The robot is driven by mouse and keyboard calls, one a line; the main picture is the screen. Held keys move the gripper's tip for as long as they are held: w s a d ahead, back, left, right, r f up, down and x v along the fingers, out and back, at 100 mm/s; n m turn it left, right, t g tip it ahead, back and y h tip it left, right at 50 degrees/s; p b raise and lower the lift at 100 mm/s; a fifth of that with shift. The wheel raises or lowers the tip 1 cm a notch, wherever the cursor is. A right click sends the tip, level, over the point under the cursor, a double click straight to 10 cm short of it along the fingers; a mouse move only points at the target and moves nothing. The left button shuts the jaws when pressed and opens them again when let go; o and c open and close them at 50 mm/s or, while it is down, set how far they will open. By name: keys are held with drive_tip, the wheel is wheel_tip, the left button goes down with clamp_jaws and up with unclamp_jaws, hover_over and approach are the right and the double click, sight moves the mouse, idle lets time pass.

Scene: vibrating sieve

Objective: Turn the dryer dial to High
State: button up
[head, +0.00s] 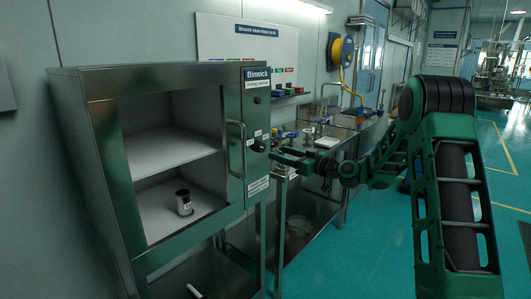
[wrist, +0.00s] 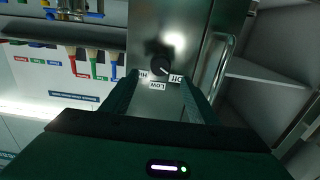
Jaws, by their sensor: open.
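The dryer dial (wrist: 161,64) is a round black knob on the steel front panel of the drying cabinet (head: 65,110). Its white pointer mark is turned toward the OFF label (wrist: 177,78). A LOW label (wrist: 157,86) and a label starting with HI (wrist: 143,74) also sit around it; the latter is partly hidden by a finger. In the head view the dial (head: 259,146) is on the panel right of the door handle. My gripper (wrist: 159,88) is open, its fingers to either side of the dial's line, with nothing held. In the head view my gripper (head: 279,155) is close to the panel; contact cannot be told.
The vertical door handle (head: 236,150) is close beside the dial. A jar (head: 184,202) stands on the cabinet's inner shelf. A sink bench (head: 325,150) and a wall rack with colored tools (head: 288,92) are behind my gripper.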

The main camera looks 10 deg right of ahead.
sight(263, 148)
drive_tip(key=x, duration=0.8)
drive_tip(key=shift+d, duration=0.1)
drive_tip(key=c, duration=1)
